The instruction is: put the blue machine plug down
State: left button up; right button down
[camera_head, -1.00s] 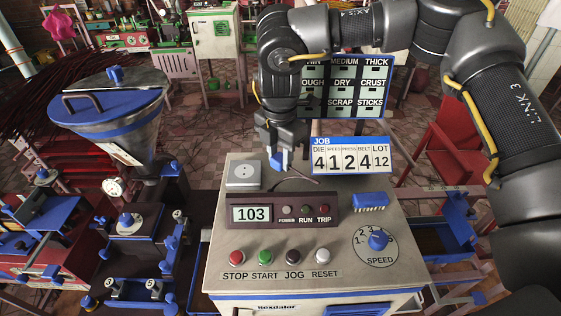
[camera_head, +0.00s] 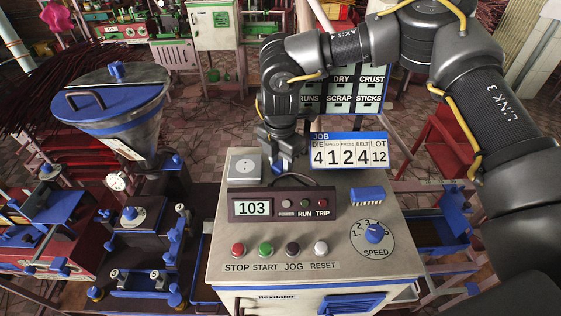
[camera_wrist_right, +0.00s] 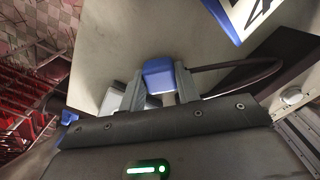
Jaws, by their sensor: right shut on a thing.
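The blue machine plug (camera_head: 286,164) is between the fingers of my right gripper (camera_head: 282,150), over the back of the machine's cream top, right of the grey socket box (camera_head: 244,168). In the right wrist view, my right gripper (camera_wrist_right: 158,88) is shut on the blue plug (camera_wrist_right: 158,74), one grey finger on each side. A dark cord (camera_wrist_right: 250,67) curves away from the plug to the right. The plug is out of the socket box. I cannot tell whether it touches the top. My left gripper is not in view.
The JOB board (camera_head: 348,151) stands just right of the plug. The display panel (camera_head: 282,205) is in front, with a blue brush (camera_head: 367,194) to its right and buttons and a speed dial (camera_head: 374,234) nearer. A metal hopper (camera_head: 115,110) stands at the left.

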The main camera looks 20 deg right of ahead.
aim_at(280, 164)
jog(key=c, duration=1)
grip_release()
jog(key=shift+f, duration=0.1)
jog(key=shift+r, duration=0.2)
jog(key=shift+r+b, duration=1.65)
jog(key=shift+r, duration=4.75)
